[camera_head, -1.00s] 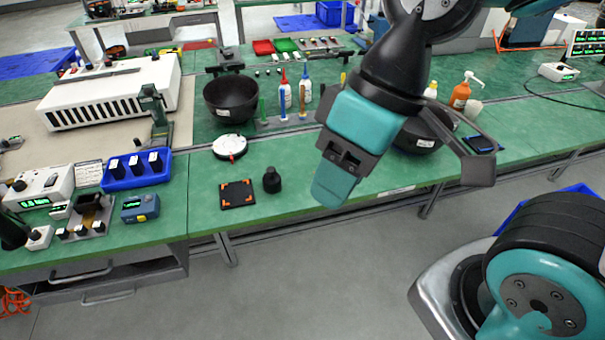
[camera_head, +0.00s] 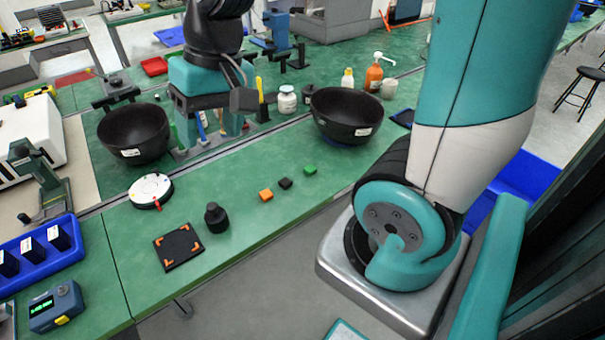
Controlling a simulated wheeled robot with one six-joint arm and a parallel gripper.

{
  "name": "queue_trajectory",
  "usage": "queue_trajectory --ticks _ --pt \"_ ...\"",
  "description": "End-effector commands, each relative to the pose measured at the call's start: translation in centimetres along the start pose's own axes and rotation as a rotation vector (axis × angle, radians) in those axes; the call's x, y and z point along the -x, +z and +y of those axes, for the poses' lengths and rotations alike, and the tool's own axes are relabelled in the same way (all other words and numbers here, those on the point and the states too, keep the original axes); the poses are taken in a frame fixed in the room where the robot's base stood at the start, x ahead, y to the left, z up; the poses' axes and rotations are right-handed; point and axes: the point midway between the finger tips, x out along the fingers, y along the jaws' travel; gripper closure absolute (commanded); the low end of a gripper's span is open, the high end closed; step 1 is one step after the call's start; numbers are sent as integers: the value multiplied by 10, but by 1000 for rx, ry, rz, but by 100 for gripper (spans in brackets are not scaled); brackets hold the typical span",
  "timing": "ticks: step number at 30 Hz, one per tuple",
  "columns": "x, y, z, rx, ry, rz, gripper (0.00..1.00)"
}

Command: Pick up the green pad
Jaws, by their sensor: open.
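The green pad (camera_head: 310,170) is a small flat block lying on the green bench top, right of a small black block (camera_head: 285,184) and an orange block (camera_head: 266,195). The three form a short slanting row near the bench's front edge, and the pad is in plain view. My gripper (camera_head: 210,140) points down with its teal fingers spread. Nothing shows held between the fingers.
A black bowl (camera_head: 134,131) stands left of my gripper and another bowl (camera_head: 346,114) behind the pad. A white round device (camera_head: 151,190), a black weight (camera_head: 215,217) and a black square plate (camera_head: 179,247) lie to the left. The bench around the pad is clear.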

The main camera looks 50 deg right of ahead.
Motion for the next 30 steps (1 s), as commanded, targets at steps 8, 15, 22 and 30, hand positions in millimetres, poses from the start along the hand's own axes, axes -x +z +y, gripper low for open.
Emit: queue_trajectory --ticks 8,15,22,30 --pt "-68 -89 230 -1185 179 108 38" --pt "-86 -86 312 -1576 233 153 38" --pt "-130 -83 322 -1584 237 149 38" --pt "-183 -81 335 -1580 235 153 38"
